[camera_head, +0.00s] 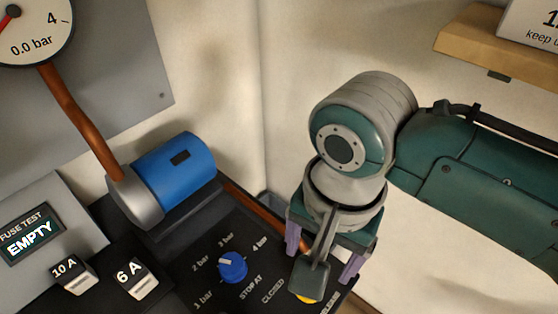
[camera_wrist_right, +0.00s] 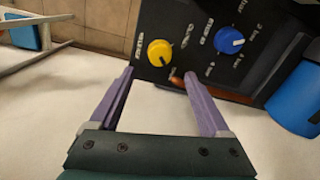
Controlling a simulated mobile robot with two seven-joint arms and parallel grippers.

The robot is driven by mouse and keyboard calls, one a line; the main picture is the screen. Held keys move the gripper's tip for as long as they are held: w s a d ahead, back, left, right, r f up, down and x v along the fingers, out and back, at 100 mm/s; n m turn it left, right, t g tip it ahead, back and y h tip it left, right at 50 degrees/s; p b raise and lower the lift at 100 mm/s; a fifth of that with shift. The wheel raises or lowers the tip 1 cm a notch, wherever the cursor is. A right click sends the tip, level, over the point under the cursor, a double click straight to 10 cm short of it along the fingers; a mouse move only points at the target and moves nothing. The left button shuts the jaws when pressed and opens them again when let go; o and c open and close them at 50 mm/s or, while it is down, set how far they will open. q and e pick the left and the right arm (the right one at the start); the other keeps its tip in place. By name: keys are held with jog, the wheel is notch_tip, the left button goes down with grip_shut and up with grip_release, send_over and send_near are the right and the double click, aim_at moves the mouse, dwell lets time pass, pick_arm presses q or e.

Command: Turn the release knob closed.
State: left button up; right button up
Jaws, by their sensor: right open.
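The yellow release knob (camera_wrist_right: 160,53) sits on the dark panel (camera_wrist_right: 196,16) in the right wrist view, beyond my open fingers and roughly between their tips. Its pointer direction is too small to tell. In the head view only a yellow sliver of the knob (camera_head: 306,299) shows below my right gripper (camera_head: 320,270), beside the word CLOSED. My right gripper, also in the right wrist view (camera_wrist_right: 159,74), has its two purple fingers spread with nothing between them. Whether the fingers touch the knob is not clear, but a gap seems to remain. My left gripper is not in view.
A blue knob (camera_head: 232,267) with a bar scale sits left of the release knob. Behind it stand a blue cylinder (camera_head: 175,168) and a copper pipe (camera_head: 76,118) to a gauge (camera_head: 33,30) marked 0.0 bar. Fuses (camera_head: 137,279) lie left. A wooden shelf (camera_head: 480,39) is upper right.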

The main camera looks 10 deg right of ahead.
notch_tip(320, 180, down, 9)
jog(key=b, duration=0.3)
jog(key=shift+a+r, duration=0.15)
grip_shut()
dwell(0.5)
